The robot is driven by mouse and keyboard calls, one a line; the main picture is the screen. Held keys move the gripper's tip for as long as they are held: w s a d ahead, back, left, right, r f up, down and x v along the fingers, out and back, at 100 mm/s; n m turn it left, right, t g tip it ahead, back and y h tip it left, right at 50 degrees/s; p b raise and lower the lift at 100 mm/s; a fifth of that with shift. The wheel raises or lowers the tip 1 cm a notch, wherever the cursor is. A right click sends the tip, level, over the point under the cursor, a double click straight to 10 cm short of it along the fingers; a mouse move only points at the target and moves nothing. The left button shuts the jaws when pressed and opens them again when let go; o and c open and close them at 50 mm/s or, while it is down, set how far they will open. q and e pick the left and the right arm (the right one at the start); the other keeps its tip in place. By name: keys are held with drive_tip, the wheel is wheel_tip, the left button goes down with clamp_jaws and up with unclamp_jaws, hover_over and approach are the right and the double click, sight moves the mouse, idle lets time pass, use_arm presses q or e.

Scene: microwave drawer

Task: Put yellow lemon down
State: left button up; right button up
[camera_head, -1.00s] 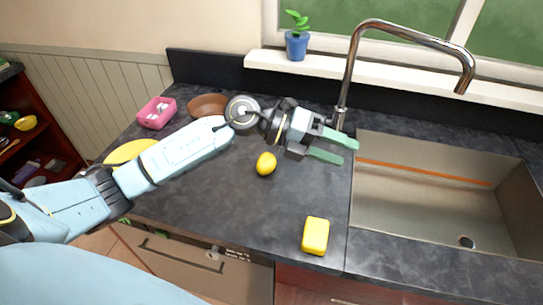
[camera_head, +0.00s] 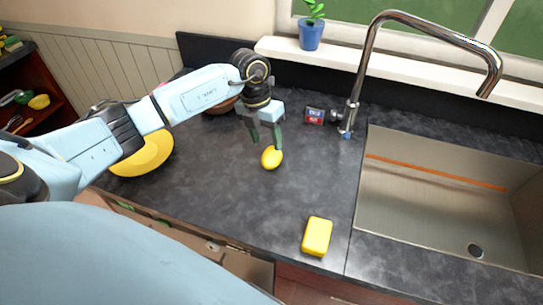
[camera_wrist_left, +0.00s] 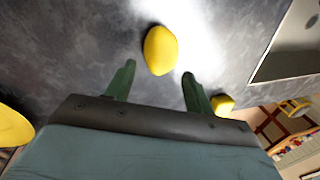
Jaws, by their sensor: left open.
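The yellow lemon (camera_head: 271,157) lies on the dark countertop, left of the sink. In the left wrist view the lemon (camera_wrist_left: 160,50) shows just beyond and between the two green fingertips. My left gripper (camera_head: 266,145) points down over the counter, right at the lemon's far side. In the left wrist view its fingers (camera_wrist_left: 158,82) are spread apart with nothing between them. From the head view I cannot tell whether a finger touches the lemon. My right gripper is in none of the views.
A yellow sponge-like block (camera_head: 317,236) lies near the counter's front edge. A yellow plate (camera_head: 146,155) is at the left, and a brown bowl (camera_head: 220,105) is partly hidden behind my arm. A small box (camera_head: 314,116) stands near the faucet (camera_head: 352,95). The sink (camera_head: 440,205) is at right.

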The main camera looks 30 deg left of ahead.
sight(269, 152)
use_arm(q)
drive_tip(key=shift+d+f+p, duration=0.15)
drive_tip(key=shift+d+f, duration=0.05)
drive_tip(key=shift+f, duration=0.8)
drive_tip(key=shift+d+f+p, duration=0.1)
drive_tip(key=shift+d+f, duration=0.15)
drive_tip(key=shift+f, duration=0.8)
drive_tip(key=shift+d+f+p, duration=0.15)
drive_tip(key=shift+d+f, duration=0.05)
drive_tip(key=shift+f, duration=0.8)
drive_tip(key=c, duration=0.7)
drive_tip(key=shift+r, duration=0.1)
